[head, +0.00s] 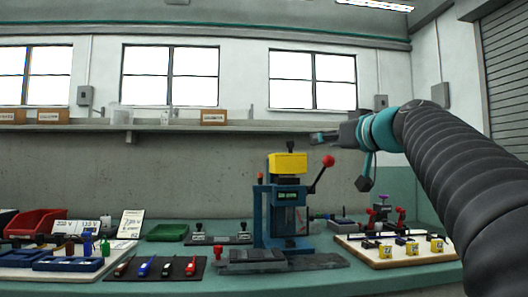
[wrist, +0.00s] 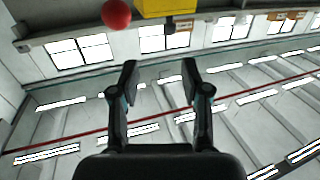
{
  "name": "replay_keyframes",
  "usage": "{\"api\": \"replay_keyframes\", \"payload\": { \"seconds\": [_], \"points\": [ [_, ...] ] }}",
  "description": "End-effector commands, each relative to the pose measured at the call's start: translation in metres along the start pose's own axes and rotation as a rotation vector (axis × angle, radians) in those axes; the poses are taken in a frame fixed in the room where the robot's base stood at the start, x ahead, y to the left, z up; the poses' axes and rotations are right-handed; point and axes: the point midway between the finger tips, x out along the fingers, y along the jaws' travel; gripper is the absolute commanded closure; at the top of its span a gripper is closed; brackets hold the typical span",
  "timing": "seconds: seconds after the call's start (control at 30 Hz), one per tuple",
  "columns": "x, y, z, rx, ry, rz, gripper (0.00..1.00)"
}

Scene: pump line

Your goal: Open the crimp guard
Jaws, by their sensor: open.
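The blue crimp press (head: 262,218) stands upright on the bench in the head view, with a yellow block (head: 288,164) on top. A red ball (head: 328,160) tips the lever on its right side. A greyish panel (head: 292,221) shows in the press's front opening; I cannot tell for sure whether it is the crimp guard or how far it is open. My gripper (head: 322,137) is above and right of the yellow block, apart from it. In the wrist view my gripper (wrist: 158,75) is open and empty. The red ball (wrist: 116,14) and yellow block (wrist: 165,8) appear beyond the fingers.
A black tool mat (head: 155,267) and red bin (head: 36,223) lie left of the press. A green tray (head: 167,232) is behind the mat. A pale board with yellow blocks (head: 411,248) is at right. The air above the bench left of the press is clear.

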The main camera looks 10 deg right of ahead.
Motion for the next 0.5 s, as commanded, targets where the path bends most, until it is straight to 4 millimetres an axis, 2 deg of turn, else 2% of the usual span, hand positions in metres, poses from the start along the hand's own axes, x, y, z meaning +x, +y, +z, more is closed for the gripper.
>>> {"api": "replay_keyframes", "payload": {
  "seconds": [0.23,0.5],
  "points": [
    [0.039,-0.021,-0.001,0.000,-0.002,-0.041,0.53],
    [0.090,-0.023,-0.002,0.001,-0.002,-0.040,0.53]
  ]
}}
